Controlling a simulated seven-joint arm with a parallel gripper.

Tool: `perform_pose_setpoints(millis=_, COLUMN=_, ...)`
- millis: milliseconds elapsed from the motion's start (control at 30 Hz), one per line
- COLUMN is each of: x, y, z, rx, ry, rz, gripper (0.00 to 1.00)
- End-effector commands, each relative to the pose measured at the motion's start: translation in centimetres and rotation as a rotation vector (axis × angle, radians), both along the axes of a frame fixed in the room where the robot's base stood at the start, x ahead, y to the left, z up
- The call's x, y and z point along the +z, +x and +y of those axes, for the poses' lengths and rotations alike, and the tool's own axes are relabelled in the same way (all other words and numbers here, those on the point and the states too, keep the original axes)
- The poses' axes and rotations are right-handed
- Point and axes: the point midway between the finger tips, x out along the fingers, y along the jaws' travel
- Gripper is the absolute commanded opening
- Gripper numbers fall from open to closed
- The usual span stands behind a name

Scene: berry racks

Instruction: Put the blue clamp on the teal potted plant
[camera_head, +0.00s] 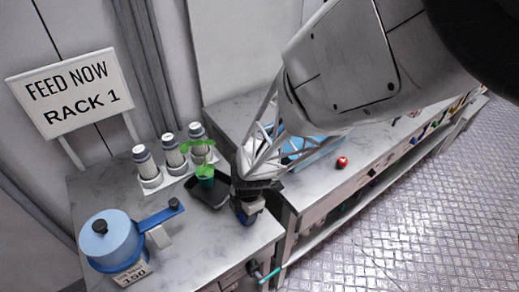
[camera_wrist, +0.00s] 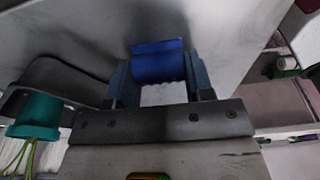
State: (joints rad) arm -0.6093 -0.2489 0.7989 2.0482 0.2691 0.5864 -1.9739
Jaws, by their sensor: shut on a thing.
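My gripper (camera_head: 248,208) is low over the right front part of the marble counter, beside the black tray. In the wrist view my gripper (camera_wrist: 158,80) is shut on the blue clamp (camera_wrist: 158,60), which sits between its fingertips. The clamp is mostly hidden by the gripper in the head view. The teal potted plant (camera_head: 205,172) has green leaves and stands in the black tray, left of and behind my gripper. Its teal pot (camera_wrist: 38,114) shows at the left of the wrist view, apart from the clamp.
The black tray (camera_head: 209,198) lies on the counter. Several grey-and-white bottles (camera_head: 172,150) stand behind it in a white rack. A blue pot-like container (camera_head: 108,240) with a handle stands front left. A sign (camera_head: 70,92) rises at the back. A red item (camera_head: 342,162) lies on the right counter.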

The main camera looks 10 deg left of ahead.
Motion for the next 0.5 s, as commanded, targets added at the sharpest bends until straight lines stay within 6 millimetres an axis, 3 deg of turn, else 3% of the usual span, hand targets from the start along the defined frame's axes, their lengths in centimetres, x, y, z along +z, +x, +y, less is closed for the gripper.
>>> perform_pose_setpoints(millis=267, x=0.5, y=0.0, z=0.0, rx=0.000, ry=0.001, rz=-0.001, gripper=0.22)
perform_pose_setpoints(millis=500, x=2.6, y=0.0, z=0.0, rx=0.002, ry=0.001, rz=-0.002, gripper=0.22)
